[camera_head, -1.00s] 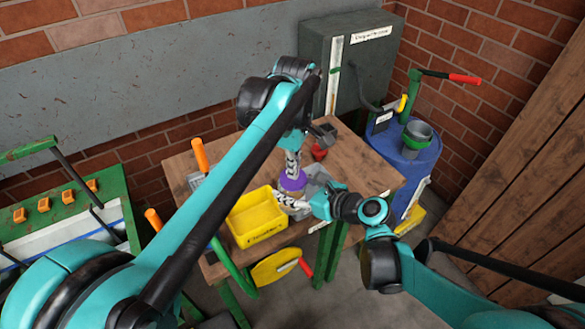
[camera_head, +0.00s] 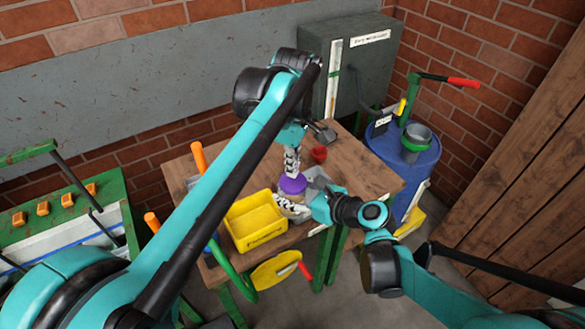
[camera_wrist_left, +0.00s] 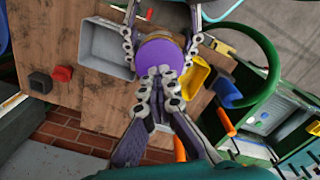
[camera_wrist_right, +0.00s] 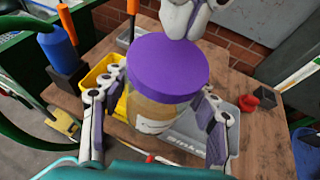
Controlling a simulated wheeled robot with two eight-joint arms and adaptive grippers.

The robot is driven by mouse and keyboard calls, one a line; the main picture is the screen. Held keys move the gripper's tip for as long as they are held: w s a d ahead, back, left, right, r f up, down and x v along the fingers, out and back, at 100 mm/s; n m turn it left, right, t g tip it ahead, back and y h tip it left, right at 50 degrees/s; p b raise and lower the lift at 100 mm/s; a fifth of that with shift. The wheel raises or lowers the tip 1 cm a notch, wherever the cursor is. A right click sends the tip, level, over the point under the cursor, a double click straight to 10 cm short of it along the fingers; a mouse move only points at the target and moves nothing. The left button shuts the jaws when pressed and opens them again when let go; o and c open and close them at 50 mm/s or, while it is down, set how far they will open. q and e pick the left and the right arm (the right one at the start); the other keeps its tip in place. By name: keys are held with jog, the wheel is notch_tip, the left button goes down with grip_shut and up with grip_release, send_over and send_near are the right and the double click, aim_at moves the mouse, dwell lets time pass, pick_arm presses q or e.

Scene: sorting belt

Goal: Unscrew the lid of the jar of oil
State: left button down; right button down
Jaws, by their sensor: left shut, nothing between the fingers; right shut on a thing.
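The jar of oil (camera_wrist_right: 150,112) stands upright with its wide purple lid (camera_wrist_right: 168,68) on top. The lid also shows in the head view (camera_head: 292,185) and the left wrist view (camera_wrist_left: 160,55). My right gripper (camera_wrist_right: 155,118) is shut on the jar's body, one finger on each side below the lid. My left gripper (camera_wrist_left: 165,73) is shut and empty, its fingertips together at the lid. In the right wrist view those fingertips (camera_wrist_right: 183,28) are above the lid's back edge. I cannot tell whether they touch it.
A yellow bin (camera_head: 259,237) stands left of the jar on the wooden table (camera_head: 185,165). A grey bin (camera_wrist_right: 247,148) is close beside the jar. A blue barrel (camera_head: 405,175) stands right of the table. The table's back right is mostly clear.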

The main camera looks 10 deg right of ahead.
pick_arm(q)
jog(key=shift+s+d+r, duration=0.1)
jog(key=shift+r, duration=1.95)
